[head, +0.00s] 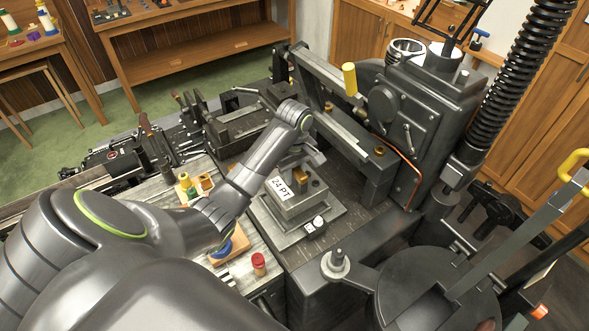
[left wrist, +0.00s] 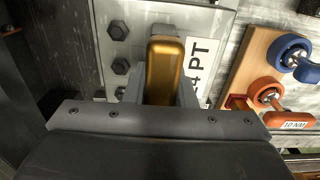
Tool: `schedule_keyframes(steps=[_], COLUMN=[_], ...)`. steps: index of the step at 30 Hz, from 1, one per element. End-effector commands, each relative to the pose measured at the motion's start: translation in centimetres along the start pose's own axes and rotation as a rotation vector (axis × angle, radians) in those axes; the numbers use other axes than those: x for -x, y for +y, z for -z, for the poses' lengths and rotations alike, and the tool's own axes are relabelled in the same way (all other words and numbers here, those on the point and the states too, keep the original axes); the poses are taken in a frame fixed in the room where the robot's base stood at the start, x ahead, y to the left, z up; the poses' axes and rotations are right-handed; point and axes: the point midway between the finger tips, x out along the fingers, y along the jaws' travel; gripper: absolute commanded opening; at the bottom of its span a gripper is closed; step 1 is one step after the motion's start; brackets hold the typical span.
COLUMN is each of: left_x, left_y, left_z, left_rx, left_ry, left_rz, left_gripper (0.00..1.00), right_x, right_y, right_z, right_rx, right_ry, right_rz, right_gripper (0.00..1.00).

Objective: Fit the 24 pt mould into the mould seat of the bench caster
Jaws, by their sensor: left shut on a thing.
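The 24 pt mould (head: 291,200) is a grey metal block with a white "24 PT" label. It sits over a grey stepped plate on the bench caster (head: 400,120), and I cannot tell whether it touches the plate. My left gripper (head: 303,169) reaches down over it and is shut on its brass grip. In the left wrist view the brass grip (left wrist: 165,68) stands between the two fingers (left wrist: 163,92), with part of the label (left wrist: 203,65) beside it. I cannot make out the mould seat for certain. My right gripper is not in view.
A wooden holder (left wrist: 251,62) with blue and orange tools lies on the bench to the left of the caster. A lever arm with a yellow handle (head: 349,79) rises behind the mould. A round pot (head: 437,290) is at the front right.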

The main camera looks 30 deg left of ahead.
Motion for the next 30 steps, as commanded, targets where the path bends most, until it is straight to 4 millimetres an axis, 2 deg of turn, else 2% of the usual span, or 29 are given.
schedule_keyframes(steps=[12,30], left_x=[-2.4,-2.7], left_y=[0.2,0.2], left_z=[0.1,0.1], left_rx=[-0.002,-0.002], left_ry=[0.004,0.004], left_rz=[-0.006,-0.006], left_gripper=[0.00,0.00], right_x=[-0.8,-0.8], right_y=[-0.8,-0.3], right_z=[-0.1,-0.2], right_rx=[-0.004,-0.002], right_ry=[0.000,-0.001], right_rz=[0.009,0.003], right_gripper=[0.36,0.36])
